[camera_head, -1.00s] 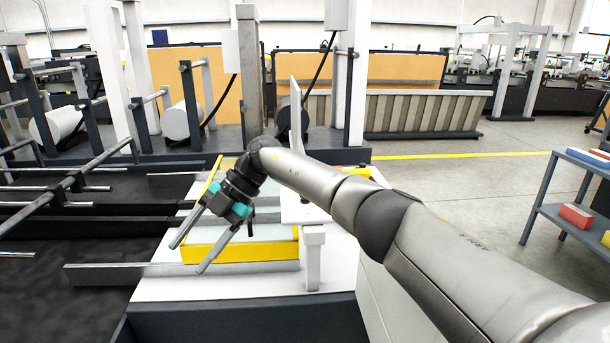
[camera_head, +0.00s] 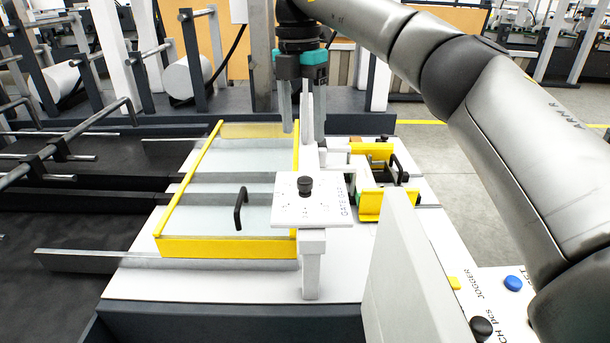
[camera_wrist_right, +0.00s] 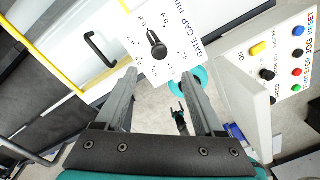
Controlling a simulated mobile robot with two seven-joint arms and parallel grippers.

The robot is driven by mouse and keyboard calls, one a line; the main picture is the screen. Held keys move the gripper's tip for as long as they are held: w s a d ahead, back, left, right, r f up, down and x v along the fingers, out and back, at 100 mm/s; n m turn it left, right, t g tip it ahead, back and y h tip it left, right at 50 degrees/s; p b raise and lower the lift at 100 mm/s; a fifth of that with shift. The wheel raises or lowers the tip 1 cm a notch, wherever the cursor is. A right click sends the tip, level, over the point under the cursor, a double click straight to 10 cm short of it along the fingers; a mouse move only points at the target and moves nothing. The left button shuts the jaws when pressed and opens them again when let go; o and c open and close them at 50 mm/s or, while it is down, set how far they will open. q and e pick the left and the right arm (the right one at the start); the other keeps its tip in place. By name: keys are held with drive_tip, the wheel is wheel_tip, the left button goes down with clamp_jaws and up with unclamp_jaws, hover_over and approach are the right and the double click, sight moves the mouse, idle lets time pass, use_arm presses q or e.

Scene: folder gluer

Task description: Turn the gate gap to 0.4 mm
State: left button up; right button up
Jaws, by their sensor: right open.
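The gate gap dial is a white plate (camera_head: 322,208) on a post, with a black knob (camera_head: 305,186) at its middle. In the right wrist view the knob (camera_wrist_right: 157,42) sits among small numbers, with 0.9 and 0.8 legible beside it; I cannot surely read its setting. My right gripper (camera_head: 304,134) points down above and behind the plate in the head view. Its two fingers are apart and empty, and the knob lies beyond the fingertips (camera_wrist_right: 160,74) in the right wrist view, untouched.
A clear guard (camera_head: 215,215) with yellow edges and a black handle (camera_head: 240,208) lies left of the dial. A yellow bracket assembly (camera_head: 370,204) stands to its right. A button panel (camera_wrist_right: 284,68) and a pale upright panel (camera_head: 392,270) are nearer right.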

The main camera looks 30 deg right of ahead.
sight(305, 179)
wheel_tip(305, 179, down, 11)
drive_tip(key=shift+s+d+r+b, duration=0.1)
drive_tip(key=shift+s+d+b, duration=0.05)
drive_tip(key=shift+b, duration=0.5)
clamp_jaws()
